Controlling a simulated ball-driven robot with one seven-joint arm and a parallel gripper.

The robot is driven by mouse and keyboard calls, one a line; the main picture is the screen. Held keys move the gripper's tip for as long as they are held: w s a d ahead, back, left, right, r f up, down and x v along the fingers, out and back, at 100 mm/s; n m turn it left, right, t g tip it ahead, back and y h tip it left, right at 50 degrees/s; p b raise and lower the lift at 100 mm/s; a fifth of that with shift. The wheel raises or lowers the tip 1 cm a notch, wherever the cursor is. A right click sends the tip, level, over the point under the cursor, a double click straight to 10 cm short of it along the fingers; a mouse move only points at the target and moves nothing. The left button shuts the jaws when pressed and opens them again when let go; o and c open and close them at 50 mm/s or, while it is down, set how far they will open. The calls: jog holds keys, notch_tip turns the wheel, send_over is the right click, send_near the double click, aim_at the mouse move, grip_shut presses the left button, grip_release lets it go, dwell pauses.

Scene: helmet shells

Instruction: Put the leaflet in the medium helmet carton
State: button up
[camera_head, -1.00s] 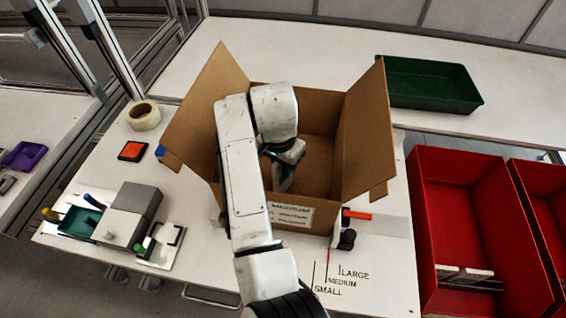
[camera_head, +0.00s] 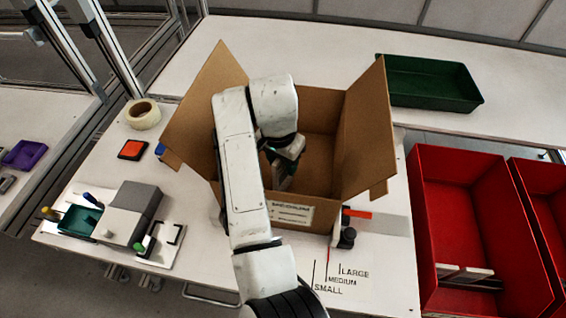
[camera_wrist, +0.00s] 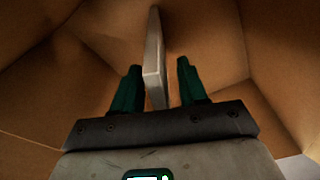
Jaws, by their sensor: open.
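The open cardboard carton (camera_head: 365,130) stands on the white table with its flaps spread and a printed label (camera_head: 291,213) on its front. My gripper (camera_head: 283,172) is down inside the carton, partly hidden by my own arm. In the wrist view my gripper (camera_wrist: 160,66) is open, with its two green fingers apart. A thin pale slab, which looks like the leaflet (camera_wrist: 154,55), stands on edge between the fingers, closer to the left one. A gap shows on its right. Brown carton walls surround it. Whether its lower edge touches the carton floor is not clear.
A tape roll (camera_head: 142,114), an orange pad (camera_head: 132,150) and a grey device (camera_head: 130,212) lie left of the carton. A green tray (camera_head: 430,84) is behind right; red bins (camera_head: 470,190) stand at right. SMALL, MEDIUM and LARGE marks show at the table's front.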

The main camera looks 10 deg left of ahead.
jog(key=r, duration=0.6)
jog(key=s+r, duration=0.1)
jog(key=r, duration=0.3)
jog(key=shift+a, duration=0.25)
jog(key=shift+s+r, duration=0.1)
jog(key=shift+r, duration=0.35)
jog(key=shift+f, duration=0.1)
